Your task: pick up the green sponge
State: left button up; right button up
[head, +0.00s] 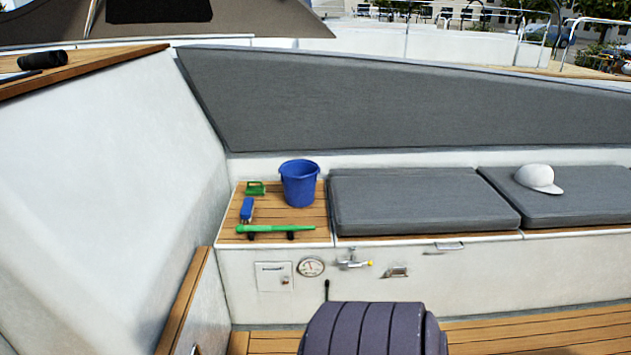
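A small green block-like item (255,188), which looks like the green sponge, lies on the wooden slatted bench top (308,218) at the back left. It is just left of a blue bucket (299,183) and apart from it. Its exact shape is too small to make out. Neither of my grippers shows in the head view.
A blue item (247,210) lies in front of the sponge, and a long green handled item (275,228) lies along the bench's front edge. Grey cushions (420,200) with a white cap (539,178) are to the right. A sloping white wall (110,180) bounds the left.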

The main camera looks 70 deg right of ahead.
aim_at(250, 191)
jog(key=z, duration=2)
jog(key=i+l+z, duration=0.1)
jog(key=i, duration=0.05)
